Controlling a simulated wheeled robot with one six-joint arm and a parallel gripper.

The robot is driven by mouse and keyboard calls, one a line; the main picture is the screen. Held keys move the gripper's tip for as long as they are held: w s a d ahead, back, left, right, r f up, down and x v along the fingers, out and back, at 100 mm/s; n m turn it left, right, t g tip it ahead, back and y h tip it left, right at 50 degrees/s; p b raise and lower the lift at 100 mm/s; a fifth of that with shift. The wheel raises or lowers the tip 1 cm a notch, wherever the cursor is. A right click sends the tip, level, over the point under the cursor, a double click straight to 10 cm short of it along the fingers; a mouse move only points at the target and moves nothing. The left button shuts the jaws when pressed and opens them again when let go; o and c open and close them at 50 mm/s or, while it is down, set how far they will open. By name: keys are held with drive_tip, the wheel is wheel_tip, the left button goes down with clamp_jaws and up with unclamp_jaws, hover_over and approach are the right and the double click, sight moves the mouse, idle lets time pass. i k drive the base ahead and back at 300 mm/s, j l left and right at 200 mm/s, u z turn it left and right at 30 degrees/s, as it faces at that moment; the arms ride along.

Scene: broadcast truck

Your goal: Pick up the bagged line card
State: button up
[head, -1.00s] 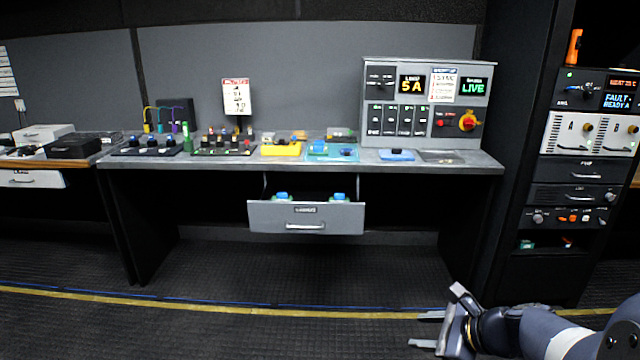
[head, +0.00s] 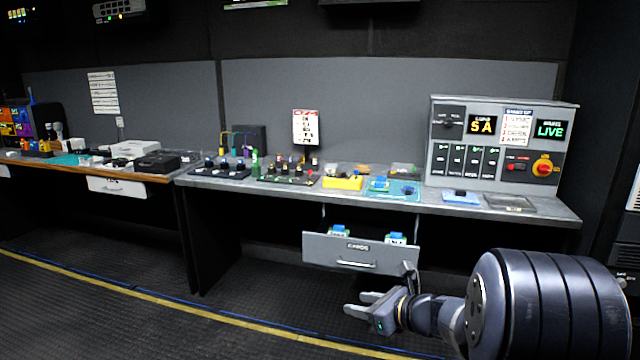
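I cannot tell for sure which item is the bagged line card. A flat grey, shiny piece (head: 510,203) lies at the right end of the grey bench, and a flat light-blue piece (head: 460,197) lies just left of it. Two cards with blue tops, a left one (head: 339,230) and a right one (head: 396,238), stick up from the open drawer (head: 320,247) labelled CARDS. Another blue-topped card (head: 380,184) is on a teal mat (head: 408,194) on the bench. My gripper (head: 355,303) is open and empty, low in front of the drawer and below bench height.
The grey bench (head: 270,187) holds a yellow block (head: 343,182), boards with knobs and a small sign (head: 305,127). A control panel (head: 500,145) stands at its right end. A wooden-edged desk (head: 150,177) is at left. The floor in front is clear.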

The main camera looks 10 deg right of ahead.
sight(380, 185)
drive_tip(key=i+l+u, duration=0.3)
drive_tip(key=l, duration=0.3)
drive_tip(key=i+l+u, duration=0.3)
drive_tip(key=l, duration=0.35)
drive_tip(key=i+l+u, duration=0.3)
drive_tip(key=l, duration=0.45)
drive_tip(key=i+l, duration=0.1)
drive_tip(key=l, duration=0.3)
drive_tip(key=i+l, duration=0.15)
drive_tip(key=l, duration=0.25)
drive_tip(key=i+l, duration=0.1)
drive_tip(key=l, duration=0.3)
drive_tip(key=i+l, duration=0.15)
drive_tip(key=l, duration=0.25)
drive_tip(key=i+l, duration=0.1)
drive_tip(key=l, duration=0.25)
drive_tip(key=i+l, duration=0.1)
drive_tip(key=l, duration=0.3)
drive_tip(key=i+l, duration=0.15)
drive_tip(key=l, duration=0.25)
drive_tip(key=u, duration=0.05)
